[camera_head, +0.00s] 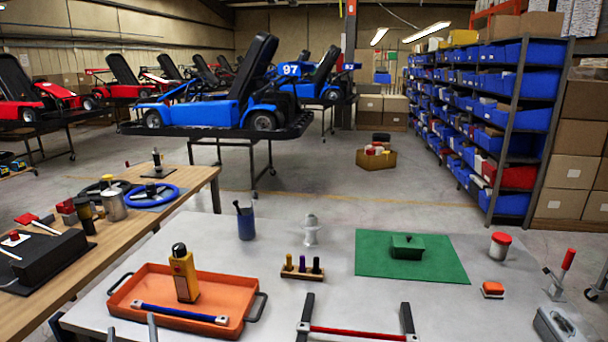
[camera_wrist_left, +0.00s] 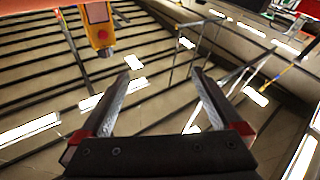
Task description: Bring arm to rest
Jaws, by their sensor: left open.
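My left gripper (camera_head: 133,330) shows only its two grey fingertips at the bottom edge of the head view, near the front of the orange tray. In the left wrist view the left gripper (camera_wrist_left: 160,80) has its fingers spread apart, with nothing between them. The orange tray (camera_head: 256,305) stands on the grey table. My right gripper is not in view.
The grey table (camera_head: 335,262) also holds a red bar on black supports (camera_head: 358,332), a small wooden rack (camera_head: 302,272), a green mat (camera_head: 445,268) and a blue cup (camera_head: 246,222). A wooden bench (camera_head: 140,222) stands at left. Bare tabletop lies between the things.

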